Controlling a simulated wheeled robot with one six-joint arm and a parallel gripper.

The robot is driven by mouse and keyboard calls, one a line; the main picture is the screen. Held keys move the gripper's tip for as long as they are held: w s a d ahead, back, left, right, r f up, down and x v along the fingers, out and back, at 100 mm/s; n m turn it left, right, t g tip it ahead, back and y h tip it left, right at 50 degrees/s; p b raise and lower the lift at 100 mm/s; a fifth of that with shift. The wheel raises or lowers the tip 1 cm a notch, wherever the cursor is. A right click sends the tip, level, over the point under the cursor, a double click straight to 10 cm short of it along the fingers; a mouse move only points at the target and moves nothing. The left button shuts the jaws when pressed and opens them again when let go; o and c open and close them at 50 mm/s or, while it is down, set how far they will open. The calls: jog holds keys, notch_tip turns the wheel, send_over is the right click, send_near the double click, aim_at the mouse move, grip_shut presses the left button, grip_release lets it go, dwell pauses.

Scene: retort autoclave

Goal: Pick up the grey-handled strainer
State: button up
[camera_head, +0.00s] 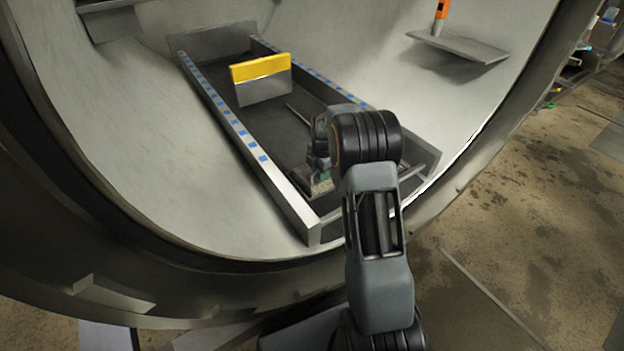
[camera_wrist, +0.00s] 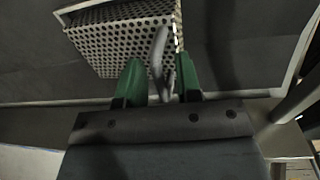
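The strainer (camera_wrist: 122,42) is a perforated metal basket at the top of the wrist view. Its curved grey handle (camera_wrist: 157,52) reaches down between the two green fingers of my gripper (camera_wrist: 161,80). The fingers stand apart on either side of the handle, with visible gaps, so the gripper looks open. In the head view a small part of the strainer (camera_head: 322,187) shows at the near end of the tray, below my gripper; my arm hides most of both.
The dark tray (camera_head: 215,103) has raised side rails with blue marks and lies inside the round vessel (camera_head: 120,150). A yellow-topped grey block (camera_head: 262,78) stands farther back in it. A side shelf (camera_head: 458,47) holds an orange object (camera_head: 441,9) at upper right.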

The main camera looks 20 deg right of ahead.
grip_shut()
jog(key=shift+r, duration=0.1)
dwell(0.5)
jog(key=shift+r+p, duration=0.3)
jog(key=shift+r, duration=0.2)
notch_tip(320, 180, up, 2)
jog(key=shift+r+p, duration=0.15)
jog(key=shift+p, duration=0.35)
jog(key=s+a+r+p, duration=0.2)
jog(key=s+r+p, duration=0.4)
jog(key=s+r, duration=0.3)
jog(key=shift+s+r, duration=0.3)
jog(key=shift+s, duration=2.1)
jog(key=shift+r, duration=0.1)
